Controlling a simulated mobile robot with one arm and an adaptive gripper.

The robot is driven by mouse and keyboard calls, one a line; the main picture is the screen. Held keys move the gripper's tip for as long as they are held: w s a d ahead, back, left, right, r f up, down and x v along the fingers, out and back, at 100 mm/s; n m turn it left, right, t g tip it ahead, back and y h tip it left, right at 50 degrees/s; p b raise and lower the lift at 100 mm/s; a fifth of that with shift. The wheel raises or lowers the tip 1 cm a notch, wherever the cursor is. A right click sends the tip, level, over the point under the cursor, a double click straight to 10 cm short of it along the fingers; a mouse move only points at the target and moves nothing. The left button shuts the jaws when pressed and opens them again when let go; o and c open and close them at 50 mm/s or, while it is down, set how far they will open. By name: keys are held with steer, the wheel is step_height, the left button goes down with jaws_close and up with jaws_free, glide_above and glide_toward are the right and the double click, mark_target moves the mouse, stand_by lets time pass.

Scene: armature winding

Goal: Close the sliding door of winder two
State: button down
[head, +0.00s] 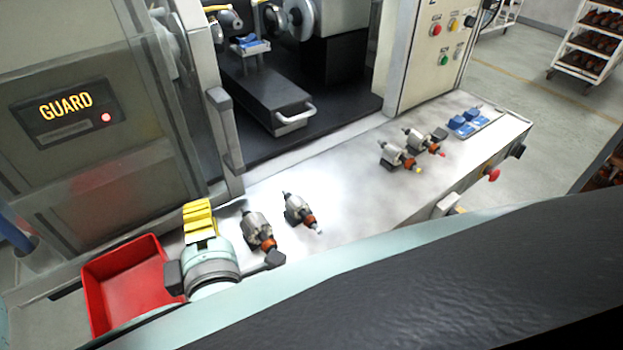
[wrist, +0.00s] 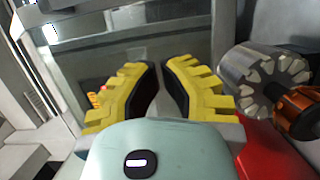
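The sliding door (head: 85,165) is a grey framed panel with a tinted window and a GUARD sign (head: 66,107) with a red light, at the left of the head view. The opening to its right is uncovered. A grey vertical bar handle (head: 226,130) stands on the door's right edge. My gripper (head: 199,212) has yellow ribbed fingers and is below and slightly left of the handle, in front of the door. In the wrist view the fingers (wrist: 160,75) are apart with nothing between them, and the door window (wrist: 120,52) shows behind. No winder number is legible.
A red bin (head: 130,280) is left of my gripper. Two armatures (head: 258,229) lie on the bench right beside it, and two more (head: 397,157) farther right. Blue blocks (head: 468,120) and a red button (head: 492,174) are at the bench's right end. A handled drawer (head: 280,100) sits inside the opening.

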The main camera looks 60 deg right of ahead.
mark_target(215, 161)
steer(key=shift+b+x, duration=1.1)
steer(key=shift+x, duration=2.45)
steer(key=d, duration=0.1)
steer(key=s+d+p, duration=0.1)
steer(key=d, duration=0.1)
steer(key=shift+s+r, duration=0.15)
steer(key=shift+r, duration=0.05)
steer(key=shift+s+d+f, duration=0.15)
steer(key=shift+d, duration=0.2)
